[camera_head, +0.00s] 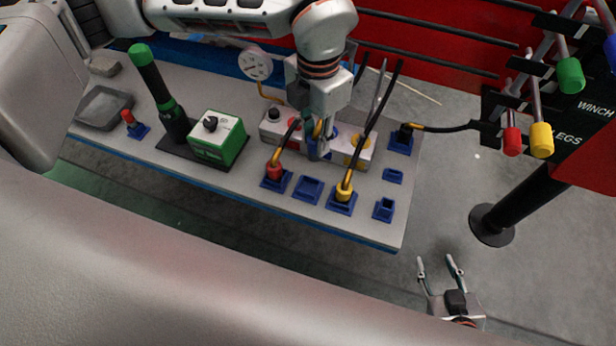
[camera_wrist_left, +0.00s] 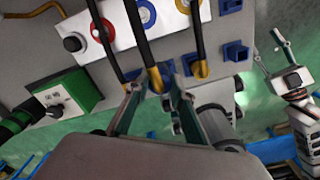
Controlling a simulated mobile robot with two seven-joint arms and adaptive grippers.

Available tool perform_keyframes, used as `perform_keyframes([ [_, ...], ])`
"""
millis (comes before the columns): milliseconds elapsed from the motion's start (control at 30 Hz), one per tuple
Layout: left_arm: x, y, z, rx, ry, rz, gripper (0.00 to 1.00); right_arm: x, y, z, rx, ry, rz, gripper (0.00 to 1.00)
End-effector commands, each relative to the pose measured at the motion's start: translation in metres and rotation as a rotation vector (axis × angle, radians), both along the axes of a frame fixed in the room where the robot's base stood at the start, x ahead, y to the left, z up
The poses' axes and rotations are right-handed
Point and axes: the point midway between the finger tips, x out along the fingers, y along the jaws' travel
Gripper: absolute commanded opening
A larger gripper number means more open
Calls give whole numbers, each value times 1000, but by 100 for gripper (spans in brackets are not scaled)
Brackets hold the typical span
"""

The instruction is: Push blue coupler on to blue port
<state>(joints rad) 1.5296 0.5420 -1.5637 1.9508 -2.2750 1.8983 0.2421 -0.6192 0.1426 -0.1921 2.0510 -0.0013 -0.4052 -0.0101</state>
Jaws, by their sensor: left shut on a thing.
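My left gripper (camera_head: 319,153) is over the middle of the bench, in front of the port box. In the left wrist view its fingers (camera_wrist_left: 157,92) are closed around the lower end of a black hose with an orange collar (camera_wrist_left: 155,78), which appears to be the blue coupler; its body is mostly hidden. The blue port (camera_wrist_left: 147,14) shows as a blue ring on the port box, between the red-ringed port (camera_wrist_left: 103,30) and the yellow-ringed port (camera_wrist_left: 183,4). The coupler appears apart from it. My right gripper (camera_head: 441,268) is open and empty, off the bench's front right.
A red coupler (camera_head: 275,171) and a yellow coupler (camera_head: 343,191) stand in blue holders, with an empty holder (camera_head: 308,189) between them. A black coupler (camera_head: 404,133) is at right. A green box (camera_head: 217,139) stands left. Hoses run close to my left gripper.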

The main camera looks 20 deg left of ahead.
Motion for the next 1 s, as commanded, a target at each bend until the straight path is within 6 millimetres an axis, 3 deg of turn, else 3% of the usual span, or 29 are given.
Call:
perform_keyframes([
  [100,24,-1,21,-1,-7,4,0,4,0,12,0,-11,0,40],
  [533,96,-4,75,0,-4,2,0,11,0,42,0,-35,-1,40],
  [700,94,-3,34,1,7,-1,0,6,0,19,1,-17,-1,40],
  [1000,95,-3,12,0,1,-1,0,3,0,10,0,-10,-1,40],
])
